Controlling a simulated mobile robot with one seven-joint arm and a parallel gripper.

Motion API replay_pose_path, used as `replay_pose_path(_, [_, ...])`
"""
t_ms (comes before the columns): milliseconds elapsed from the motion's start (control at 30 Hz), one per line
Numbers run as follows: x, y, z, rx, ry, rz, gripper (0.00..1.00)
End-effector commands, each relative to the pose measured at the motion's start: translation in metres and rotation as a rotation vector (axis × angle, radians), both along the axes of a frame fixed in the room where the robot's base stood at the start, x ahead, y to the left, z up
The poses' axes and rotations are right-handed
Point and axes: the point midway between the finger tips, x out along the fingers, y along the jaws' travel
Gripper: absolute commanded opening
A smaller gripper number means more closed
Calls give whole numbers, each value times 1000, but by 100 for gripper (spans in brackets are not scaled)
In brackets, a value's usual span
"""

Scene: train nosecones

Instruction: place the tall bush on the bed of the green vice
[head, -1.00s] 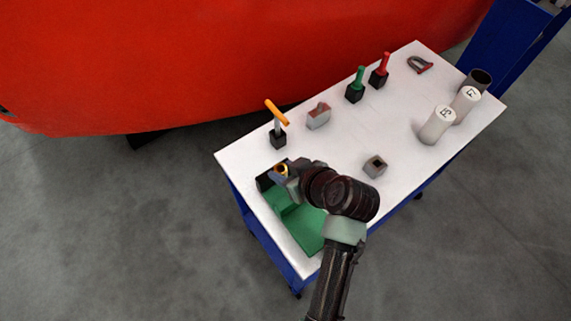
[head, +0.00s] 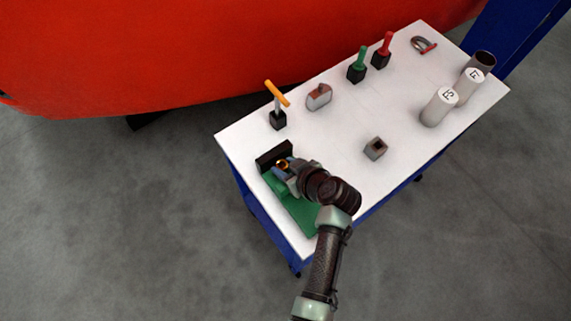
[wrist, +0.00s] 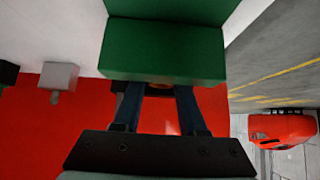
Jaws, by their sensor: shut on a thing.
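The green vice (head: 300,212) lies at the near left end of the white table, with a black jaw plate (head: 268,159) at its far end. My gripper (head: 284,167) is over the vice, close in front of the black plate. It is shut on the tall bush (head: 283,163), which shows as a small orange-bronze ring. In the wrist view a green block of the vice (wrist: 162,52) hides most of the bush; a bronze sliver (wrist: 160,86) shows between the blue fingers. I cannot tell whether the bush touches the vice bed.
An orange-handled tool (head: 278,96) in a black block stands beyond the vice. A grey-red block (head: 319,97), a hollow square block (head: 375,148), green (head: 361,58) and red (head: 386,43) handled tools and white cylinders (head: 438,107) stand farther right.

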Motion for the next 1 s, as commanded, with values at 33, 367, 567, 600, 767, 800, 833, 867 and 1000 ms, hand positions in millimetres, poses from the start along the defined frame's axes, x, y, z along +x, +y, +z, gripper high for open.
replay_pose_path(33, [0,0,1,0,-1,-1,0])
replay_pose_path(367, [0,0,-2,0,0,0,64])
replay_pose_path(567, [0,0,-2,0,1,-1,71])
replay_pose_path(600, [0,0,-2,0,1,-1,71])
replay_pose_path(767, [0,0,2,1,0,-1,71])
replay_pose_path(800, [-1,-1,3,0,0,-1,71])
replay_pose_path(833, [-3,-2,4,0,0,-1,71])
replay_pose_path(867, [-5,-4,6,1,1,-1,71])
replay_pose_path(1000, [-18,-13,22,-1,0,-4,71])
